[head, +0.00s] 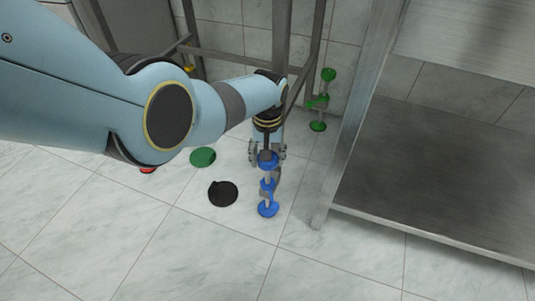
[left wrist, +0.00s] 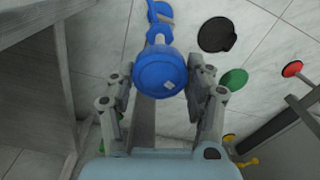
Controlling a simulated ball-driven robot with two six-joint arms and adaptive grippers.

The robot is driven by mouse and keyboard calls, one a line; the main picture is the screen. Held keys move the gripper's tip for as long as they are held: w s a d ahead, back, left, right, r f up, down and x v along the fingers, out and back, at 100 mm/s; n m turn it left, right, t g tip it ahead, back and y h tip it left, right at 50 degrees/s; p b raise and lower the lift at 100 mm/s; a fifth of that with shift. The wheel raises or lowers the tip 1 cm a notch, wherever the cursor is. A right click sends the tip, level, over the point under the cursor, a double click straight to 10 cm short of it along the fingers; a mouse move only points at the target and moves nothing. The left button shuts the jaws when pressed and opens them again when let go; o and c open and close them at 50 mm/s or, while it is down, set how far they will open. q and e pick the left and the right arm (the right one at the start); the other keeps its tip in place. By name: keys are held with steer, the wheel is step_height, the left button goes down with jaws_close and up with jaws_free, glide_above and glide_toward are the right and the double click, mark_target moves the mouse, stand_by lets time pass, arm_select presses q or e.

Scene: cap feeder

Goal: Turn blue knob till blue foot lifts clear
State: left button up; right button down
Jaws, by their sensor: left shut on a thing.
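The blue knob (head: 268,160) is a round disc at the top of a blue fitting beside a frame leg. My left gripper (head: 267,152) reaches down to it with a finger on either side. In the left wrist view the blue knob (left wrist: 160,76) sits between the two fingers of my left gripper (left wrist: 161,70), which is shut on it. Below the knob, the blue foot (head: 268,209) is a round disc at floor level. The foot (left wrist: 158,12) also shows at the top of the left wrist view. I cannot tell whether it touches the tiles. My right gripper is not in view.
A black disc (head: 222,194) and a green disc (head: 203,157) lie on the tiles left of the blue foot. A green knob (head: 328,74) and green foot (head: 318,125) stand behind. A metal shelf (head: 440,185) fills the right side. Front floor is clear.

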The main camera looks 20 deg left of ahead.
arm_select(q)
steer(key=n, duration=0.7)
steer(key=shift+f, duration=0.1)
steer(key=n, duration=0.7)
steer(key=shift+n, duration=0.3)
steer(key=n, duration=1.1)
steer(key=shift+s+n, duration=0.1)
steer(key=shift+n, duration=0.2)
steer(key=o, duration=0.9)
steer(key=shift+f, duration=0.1)
